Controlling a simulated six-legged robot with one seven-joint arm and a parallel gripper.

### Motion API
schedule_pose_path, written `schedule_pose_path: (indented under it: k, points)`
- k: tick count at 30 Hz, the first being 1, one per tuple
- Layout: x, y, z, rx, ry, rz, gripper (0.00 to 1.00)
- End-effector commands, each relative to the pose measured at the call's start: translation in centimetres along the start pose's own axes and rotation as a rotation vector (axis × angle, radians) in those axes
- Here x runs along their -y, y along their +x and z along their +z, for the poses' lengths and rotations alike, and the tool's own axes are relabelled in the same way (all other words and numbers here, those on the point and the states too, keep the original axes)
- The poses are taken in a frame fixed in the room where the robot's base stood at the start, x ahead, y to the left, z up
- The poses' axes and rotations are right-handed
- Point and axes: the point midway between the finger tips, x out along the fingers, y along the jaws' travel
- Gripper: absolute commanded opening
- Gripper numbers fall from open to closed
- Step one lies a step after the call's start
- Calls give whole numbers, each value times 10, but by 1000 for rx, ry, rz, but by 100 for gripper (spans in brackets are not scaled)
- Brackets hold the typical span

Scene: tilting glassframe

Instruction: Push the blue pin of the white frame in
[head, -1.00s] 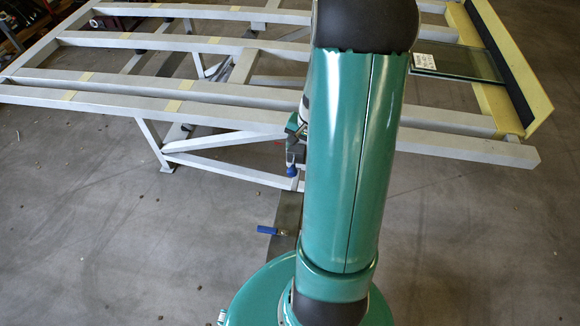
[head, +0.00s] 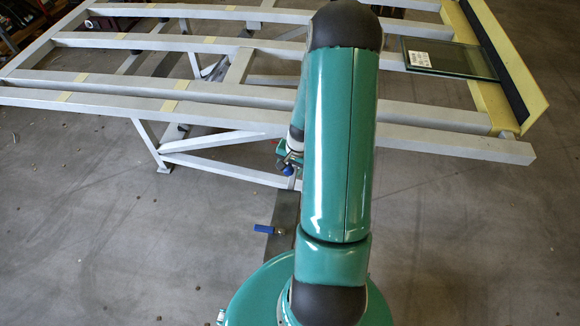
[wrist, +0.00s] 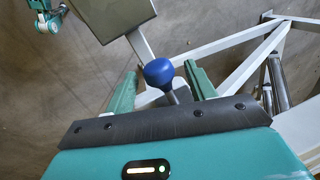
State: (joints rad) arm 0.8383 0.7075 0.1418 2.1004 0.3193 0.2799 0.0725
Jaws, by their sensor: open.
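The blue pin (head: 287,169) has a round knob and sits at the near side of the white frame (head: 440,145), partly hidden by my arm in the head view. In the wrist view the blue knob (wrist: 159,73) stands between the two teal fingers of my gripper (wrist: 160,71), with a gap visible on each side. My gripper is open and holds nothing. Whether its palm touches the knob I cannot tell. In the head view my gripper is mostly hidden behind my arm, right by the pin.
A glass pane with a white label (head: 455,60) lies on the frame near a yellow ledge (head: 513,75). Pale legs and braces (head: 225,168) stand beneath.

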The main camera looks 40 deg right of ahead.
Motion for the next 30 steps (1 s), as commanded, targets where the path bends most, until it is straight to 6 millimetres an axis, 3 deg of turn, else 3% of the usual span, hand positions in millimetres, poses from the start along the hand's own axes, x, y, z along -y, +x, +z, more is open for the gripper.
schedule_pose_path:
  k: [3,9,12,16,23,30]
  points:
    - [0,0,0,0,0,0,53]
    - [0,0,0,0,0,0,14]
    - [0,0,0,0,0,0,0]
    - [0,0,-4,0,1,0,0]
    - [5,1,-29,-2,0,0,0]
    - [6,0,-31,-7,1,-1,0]
